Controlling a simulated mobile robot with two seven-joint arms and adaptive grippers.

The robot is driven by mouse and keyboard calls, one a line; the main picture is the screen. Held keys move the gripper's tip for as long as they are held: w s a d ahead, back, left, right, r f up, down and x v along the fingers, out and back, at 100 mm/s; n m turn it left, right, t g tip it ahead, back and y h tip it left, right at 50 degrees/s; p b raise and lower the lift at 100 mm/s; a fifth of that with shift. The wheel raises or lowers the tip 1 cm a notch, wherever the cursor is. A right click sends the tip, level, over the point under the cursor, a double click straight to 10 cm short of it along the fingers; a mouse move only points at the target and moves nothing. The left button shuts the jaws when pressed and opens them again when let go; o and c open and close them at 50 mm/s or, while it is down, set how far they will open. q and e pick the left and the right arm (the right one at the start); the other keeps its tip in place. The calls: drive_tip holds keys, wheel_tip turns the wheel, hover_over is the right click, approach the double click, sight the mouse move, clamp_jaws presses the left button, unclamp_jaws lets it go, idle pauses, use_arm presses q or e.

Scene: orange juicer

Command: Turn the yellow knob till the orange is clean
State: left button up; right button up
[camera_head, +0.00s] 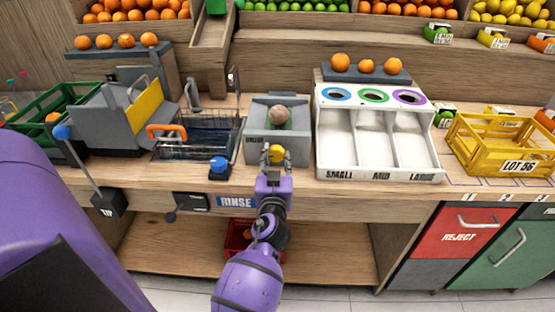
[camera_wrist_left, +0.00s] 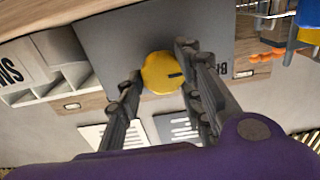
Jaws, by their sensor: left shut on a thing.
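The yellow knob (camera_head: 276,154) is on the front of a grey box (camera_head: 258,146) at the middle of the counter. A dull, brownish orange (camera_head: 278,116) sits in the top of that box. My left gripper (camera_head: 274,159) is in front of the box, shut on the knob. In the left wrist view the knob (camera_wrist_left: 160,72) shows a dark mark on its face and lies between the two fingers of the gripper (camera_wrist_left: 159,86). The orange is not visible in the wrist view. My right gripper is not in view.
Left of the box stand a dark wire basket (camera_head: 200,140) with an orange handle and a blue-topped knob (camera_head: 219,165). Right of it is a white three-lane sorter (camera_head: 370,135), then a yellow crate (camera_head: 500,145). A RINSE label (camera_head: 236,202) is on the counter's front edge.

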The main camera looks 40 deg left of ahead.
use_arm(q)
drive_tip(key=shift+d, duration=0.1)
drive_tip(key=c, duration=0.4)
drive_tip(key=shift+w, duration=0.1)
drive_tip(key=m, duration=0.4)
drive_tip(key=shift+d+f+m+b, duration=0.1)
drive_tip(key=shift+m+b, duration=0.2)
drive_tip(key=shift+b, duration=0.1)
drive_tip(key=m, duration=0.4)
drive_tip(key=shift+f, duration=0.1)
drive_tip(key=shift+f+m, duration=0.15)
drive_tip(key=shift+m, duration=1.75)
drive_tip(key=shift+c, duration=0.2)
drive_tip(key=shift+f, duration=0.1)
